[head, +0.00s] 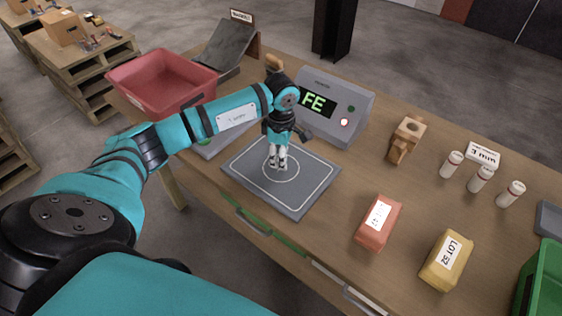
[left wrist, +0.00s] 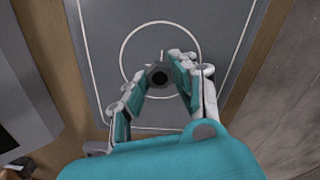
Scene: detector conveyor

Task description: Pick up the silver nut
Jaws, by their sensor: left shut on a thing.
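My left gripper (head: 278,166) points down over the grey mat with the white circle (head: 245,183), in front of the display box. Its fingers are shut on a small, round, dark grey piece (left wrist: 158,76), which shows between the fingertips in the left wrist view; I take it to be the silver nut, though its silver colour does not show. The left gripper (left wrist: 158,80) is centred near the circle. In the head view the fingers hide the nut. I cannot tell whether it touches the mat. My right gripper is not in view.
The grey box (head: 348,128) reads "FE" in green. A red bin (head: 160,98) and a dark chute (head: 218,48) stand at the left. A wooden piece (head: 405,140), white cylinders (head: 480,178), a red block (head: 372,235), a yellow block (head: 440,275) and a green bin (head: 545,285) stand right.

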